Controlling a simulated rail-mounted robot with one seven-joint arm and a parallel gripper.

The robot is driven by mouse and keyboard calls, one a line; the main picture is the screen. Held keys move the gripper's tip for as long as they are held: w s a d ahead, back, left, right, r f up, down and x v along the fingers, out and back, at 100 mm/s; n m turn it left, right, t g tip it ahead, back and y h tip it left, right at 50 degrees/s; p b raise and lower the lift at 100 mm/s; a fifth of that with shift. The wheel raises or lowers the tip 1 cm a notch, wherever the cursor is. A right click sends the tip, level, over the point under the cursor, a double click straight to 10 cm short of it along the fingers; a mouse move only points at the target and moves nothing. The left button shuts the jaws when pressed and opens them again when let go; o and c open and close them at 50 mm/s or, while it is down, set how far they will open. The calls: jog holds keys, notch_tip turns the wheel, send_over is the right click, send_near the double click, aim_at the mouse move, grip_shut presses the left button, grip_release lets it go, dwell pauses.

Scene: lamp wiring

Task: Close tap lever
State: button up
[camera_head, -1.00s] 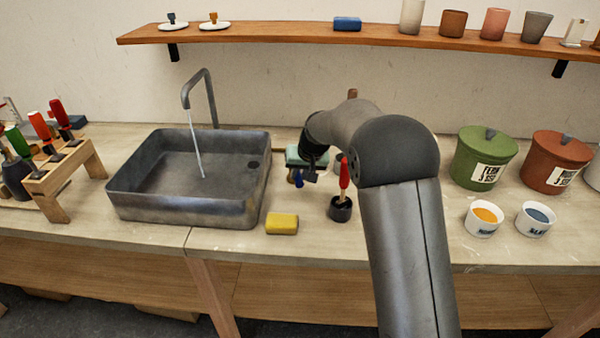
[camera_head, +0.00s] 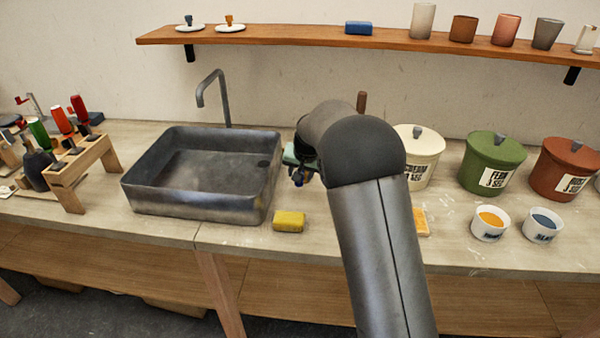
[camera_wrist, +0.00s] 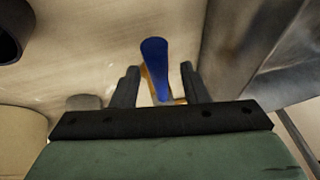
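The blue tap lever (camera_wrist: 155,68) stands between my gripper's two fingers in the wrist view, with visible gaps on both sides. My gripper (camera_wrist: 159,82) is open around it; I cannot tell whether either finger touches it. In the head view the blue lever (camera_head: 297,179) shows small beneath my gripper (camera_head: 300,172), right of the sink, partly hidden by my wrist. The grey tap spout (camera_head: 212,88) curves over the grey sink basin (camera_head: 150,196), and no water stream shows under it.
A yellow sponge (camera_head: 289,221) lies in front of the lever. A dark round cup (camera_wrist: 12,32) is at the wrist view's upper left. Green (camera_head: 492,162) and red (camera_head: 565,168) lidded pots stand at right; a wooden tool rack (camera_head: 84,172) stands at left.

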jog(key=b+v, duration=0.2)
jog(key=v, duration=1.5)
jog(key=shift+r, duration=0.2)
jog(key=shift+s, duration=0.15)
jog(key=s+d+f+n+g, duration=0.1)
jog(key=s+f, duration=0.3)
jog(key=s, duration=0.8)
jog(key=s+d+f+n+g, duration=0.1)
jog(key=s+d+f, duration=0.3)
jog(key=s, duration=0.8)
jog(key=s+d+f+n+g+h, duration=0.1)
jog(key=s+f, duration=0.5)
jog(key=s, duration=0.7)
jog(key=shift+d+g, duration=0.7)
jog(key=shift+d, duration=0.2)
